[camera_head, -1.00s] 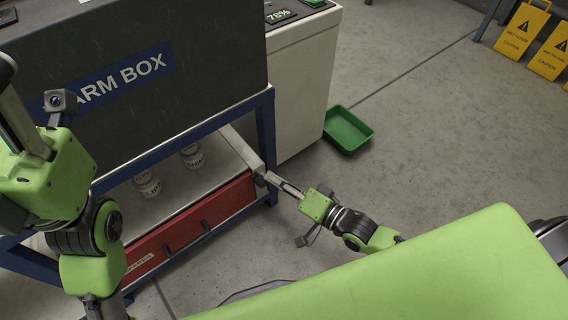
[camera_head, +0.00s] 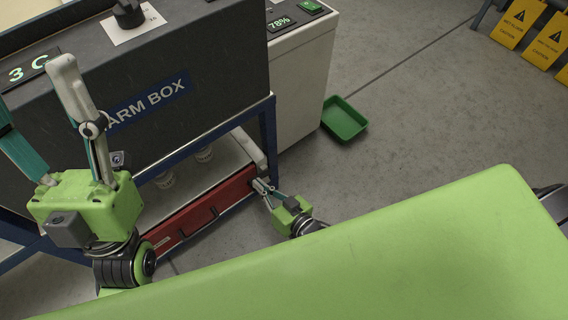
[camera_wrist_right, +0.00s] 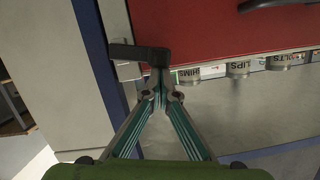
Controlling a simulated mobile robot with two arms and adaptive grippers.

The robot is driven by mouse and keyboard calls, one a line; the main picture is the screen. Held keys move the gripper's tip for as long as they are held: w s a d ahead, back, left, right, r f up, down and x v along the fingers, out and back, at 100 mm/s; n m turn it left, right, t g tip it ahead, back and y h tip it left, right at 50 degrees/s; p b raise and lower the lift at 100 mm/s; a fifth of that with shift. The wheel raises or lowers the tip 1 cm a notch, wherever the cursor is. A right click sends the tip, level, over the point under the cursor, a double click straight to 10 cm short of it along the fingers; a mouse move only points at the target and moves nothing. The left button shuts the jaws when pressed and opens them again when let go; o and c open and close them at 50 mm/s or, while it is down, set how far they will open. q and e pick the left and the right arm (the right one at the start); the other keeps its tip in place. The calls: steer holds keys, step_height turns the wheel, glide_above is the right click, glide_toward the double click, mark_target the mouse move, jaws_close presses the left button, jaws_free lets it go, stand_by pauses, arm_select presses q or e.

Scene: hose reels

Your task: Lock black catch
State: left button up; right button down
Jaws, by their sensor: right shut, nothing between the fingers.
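The black catch (camera_wrist_right: 140,52) is a short dark lever in the right wrist view. It lies across the edge of the red drawer front (camera_wrist_right: 220,30) and a pale frame piece. My right gripper (camera_wrist_right: 160,82) is shut and empty, its tips right at the catch's knobbed end; I cannot tell if they touch. In the head view, my right gripper (camera_head: 259,185) is at the right end of the red drawer (camera_head: 190,213), and the catch is too small to make out there. My left gripper (camera_head: 32,88) is open and empty before the dark box.
A dark box (camera_head: 215,70) stands on a blue frame (camera_head: 269,135) above the drawer. A white cabinet (camera_head: 300,90), a green tray (camera_head: 344,118) and yellow signs (camera_head: 515,22) stand to the right. The floor (camera_head: 420,110) between is clear.

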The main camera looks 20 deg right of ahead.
steer(key=v, duration=0.7)
steer(key=shift+s+d, duration=0.2)
steer(key=shift+s, duration=0.05)
stand_by(0.5)
